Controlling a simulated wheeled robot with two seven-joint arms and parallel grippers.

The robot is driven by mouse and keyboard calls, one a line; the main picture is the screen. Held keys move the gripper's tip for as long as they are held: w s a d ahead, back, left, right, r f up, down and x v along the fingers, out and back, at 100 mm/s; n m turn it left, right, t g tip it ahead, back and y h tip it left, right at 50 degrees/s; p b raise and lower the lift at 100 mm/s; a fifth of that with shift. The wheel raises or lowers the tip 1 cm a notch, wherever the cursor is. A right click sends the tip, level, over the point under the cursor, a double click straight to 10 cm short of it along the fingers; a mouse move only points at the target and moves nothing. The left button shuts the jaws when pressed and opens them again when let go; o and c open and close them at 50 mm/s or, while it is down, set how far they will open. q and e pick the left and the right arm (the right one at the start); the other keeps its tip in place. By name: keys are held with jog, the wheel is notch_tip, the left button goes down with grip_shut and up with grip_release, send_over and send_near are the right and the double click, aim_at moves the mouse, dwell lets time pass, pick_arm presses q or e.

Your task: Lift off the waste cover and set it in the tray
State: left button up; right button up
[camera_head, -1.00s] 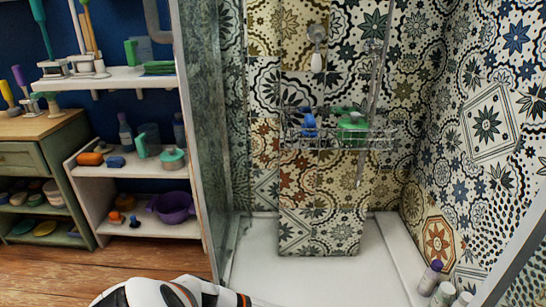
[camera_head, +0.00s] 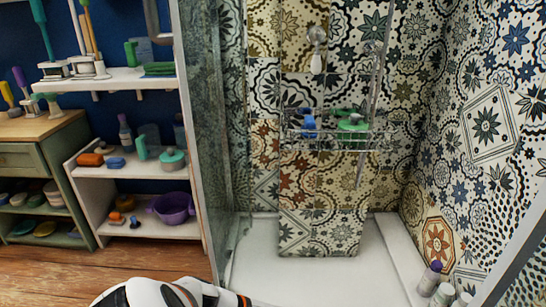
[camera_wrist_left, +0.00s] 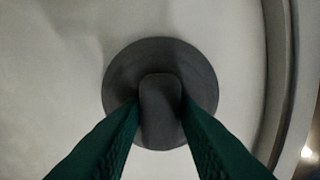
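The waste cover (camera_wrist_left: 119,82) is a dark grey disc with a raised rounded knob (camera_wrist_left: 160,92) in the middle, seen from above in the left wrist view. The green fingers of my left gripper (camera_wrist_left: 160,104) lie along both sides of the knob and appear to press on it. A pale, smooth surface lies behind the disc; whether the disc touches it I cannot tell. My right gripper and the tray are not in view.
A curved rim (camera_wrist_left: 276,75) runs down the right side of the left wrist view. In the head view, a shelf (camera_head: 150,172) with a purple pot (camera_head: 174,208) stands left of a glass panel (camera_head: 203,130). A wire rack (camera_head: 340,138) hangs on the tiled wall. Bottles (camera_head: 430,279) stand at lower right.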

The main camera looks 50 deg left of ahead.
pick_arm(q)
grip_shut()
jog(key=shift+r, duration=0.2)
jog(key=shift+r+p, duration=0.2)
jog(key=shift+p, duration=0.2)
